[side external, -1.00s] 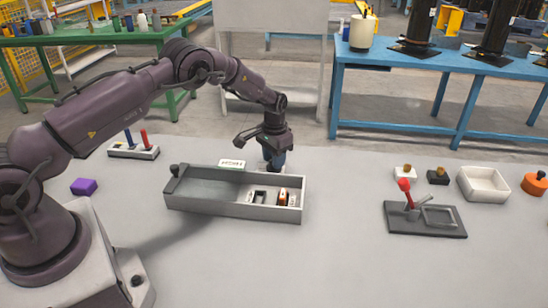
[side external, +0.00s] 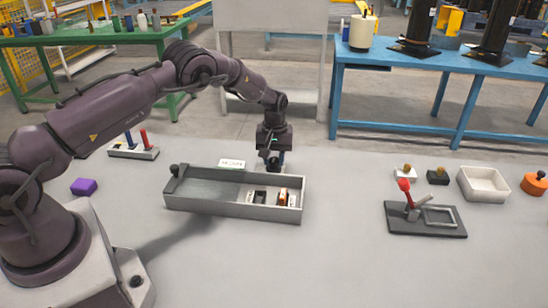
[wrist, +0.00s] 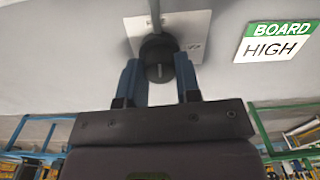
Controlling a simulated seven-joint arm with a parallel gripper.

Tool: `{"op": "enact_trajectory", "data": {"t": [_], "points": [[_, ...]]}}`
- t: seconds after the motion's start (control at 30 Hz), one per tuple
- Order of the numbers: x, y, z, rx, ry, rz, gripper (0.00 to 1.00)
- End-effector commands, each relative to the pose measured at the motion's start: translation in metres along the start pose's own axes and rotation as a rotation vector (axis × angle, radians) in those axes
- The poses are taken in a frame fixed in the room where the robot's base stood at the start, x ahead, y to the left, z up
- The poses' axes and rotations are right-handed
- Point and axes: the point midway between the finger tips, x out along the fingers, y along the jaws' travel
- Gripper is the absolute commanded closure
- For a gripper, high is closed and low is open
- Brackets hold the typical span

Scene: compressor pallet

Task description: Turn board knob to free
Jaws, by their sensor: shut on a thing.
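The board knob (wrist: 157,50) is a dark round knob with a grey pointer line, on a small white plate (wrist: 200,25) in the wrist view. My gripper (wrist: 158,66) is shut on it, with one blue finger on each side. In the side external view my gripper (side external: 272,162) points down just behind the grey tray, and the knob is mostly hidden there. A sign (wrist: 277,42) beside the plate reads "BOARD HIGH"; it also shows in the side external view (side external: 232,163). The plate's own markings are too small to read.
A long grey tray (side external: 215,205) with small parts stands right in front of my gripper. A purple block (side external: 84,187) and a switch block (side external: 133,152) are at left. A red-knobbed lever plate (side external: 440,230), white bin (side external: 484,185) and orange pot (side external: 534,184) are at right.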

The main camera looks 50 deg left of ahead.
Motion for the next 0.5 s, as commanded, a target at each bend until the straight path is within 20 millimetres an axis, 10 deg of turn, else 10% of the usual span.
{"op": "enact_trajectory", "data": {"t": [0.5], "points": [[-0.0013,-0.0001,0.0003,-0.087,-0.004,-0.001,0.93]]}}
